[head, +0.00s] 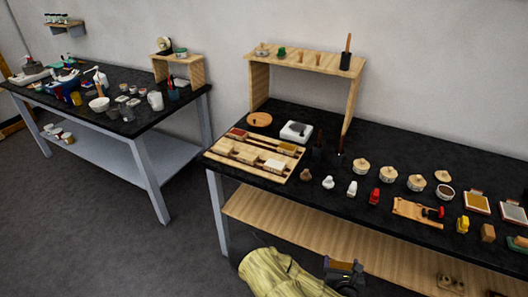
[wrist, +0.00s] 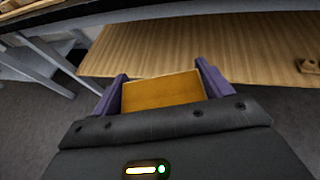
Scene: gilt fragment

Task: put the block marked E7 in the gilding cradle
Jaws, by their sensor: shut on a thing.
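My gripper (wrist: 162,88) is shut on an amber-topped block (wrist: 162,90) with pale edges, seen between its two purple fingers in the wrist view. No marking is legible on it, so I cannot tell whether it is E7. A slotted wooden board (head: 225,158) at the table's left end holds several blocks. A small wooden holder (head: 408,208) with a red and black piece lies further right. I cannot tell which is the gilding cradle.
The black right tabletop (head: 395,150) carries lidded pots (head: 388,174), a white device (head: 296,131), a row of small items along the front and framed pads (head: 477,202). A wooden riser (head: 305,61) stands behind. The wooden lower shelf (head: 290,222) is largely clear. A cluttered table (head: 150,123) stands left.

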